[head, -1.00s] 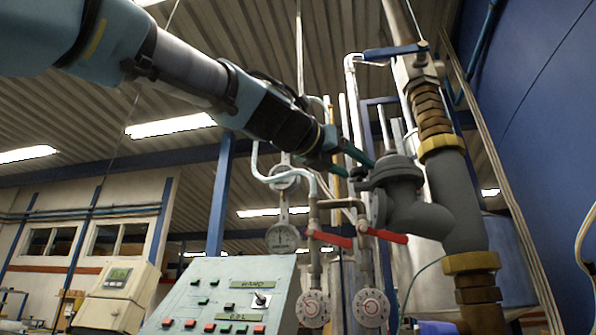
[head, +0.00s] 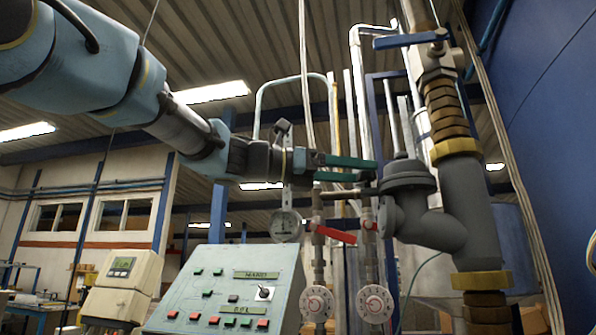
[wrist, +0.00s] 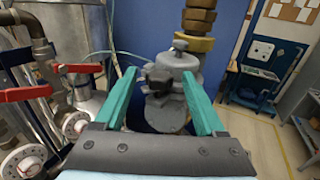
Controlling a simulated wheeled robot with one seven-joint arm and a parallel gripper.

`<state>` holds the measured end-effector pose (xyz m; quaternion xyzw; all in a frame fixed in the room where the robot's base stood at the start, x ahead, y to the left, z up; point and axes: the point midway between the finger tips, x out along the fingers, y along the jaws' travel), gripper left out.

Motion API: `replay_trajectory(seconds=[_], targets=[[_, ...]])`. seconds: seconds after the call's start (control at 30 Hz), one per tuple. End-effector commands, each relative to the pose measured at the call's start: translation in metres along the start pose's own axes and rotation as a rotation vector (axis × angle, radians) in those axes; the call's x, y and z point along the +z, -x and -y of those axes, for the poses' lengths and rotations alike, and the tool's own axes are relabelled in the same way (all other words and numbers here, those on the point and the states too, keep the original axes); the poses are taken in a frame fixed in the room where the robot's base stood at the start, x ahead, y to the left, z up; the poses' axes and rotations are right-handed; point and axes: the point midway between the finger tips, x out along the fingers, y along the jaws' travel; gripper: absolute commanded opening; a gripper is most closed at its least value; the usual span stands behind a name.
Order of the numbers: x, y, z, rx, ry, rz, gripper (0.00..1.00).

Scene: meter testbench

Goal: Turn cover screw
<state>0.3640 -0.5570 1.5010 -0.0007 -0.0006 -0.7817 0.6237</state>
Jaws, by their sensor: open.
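The grey metal fitting (head: 440,232) with a flanged round cover (head: 408,182) is joined to the vertical pipe at the right of the head view. It also shows in the middle of the wrist view (wrist: 172,108), with a small knob (wrist: 180,45) on top. A dark blocky piece (wrist: 160,78) sits in front of it, between my fingers in that picture. I cannot tell for sure which of these is the cover screw. My gripper (head: 368,171) is open and empty, its green fingers pointing right, just left of the cover. Contact is not clear.
Red valve handles (head: 335,234) and round dials (head: 375,303) are below and left of the fitting. A blue lever (head: 410,39) is above on the pipe. A sloped control panel (head: 225,295) stands below my arm. A blue wall (head: 550,120) is at right.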

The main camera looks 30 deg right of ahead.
Motion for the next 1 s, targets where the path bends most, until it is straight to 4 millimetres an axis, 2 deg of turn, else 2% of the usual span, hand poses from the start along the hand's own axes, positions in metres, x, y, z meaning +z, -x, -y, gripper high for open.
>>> replay_trajectory(seconds=[0.6,0.7,1.0], targets=[[0.001,-0.004,-0.016,-0.552,0.002,-0.001,0.72],[-0.003,0.017,-0.027,-0.536,-0.001,-0.001,0.72],[-0.002,0.064,-0.054,-0.535,0.000,-0.001,0.72]])
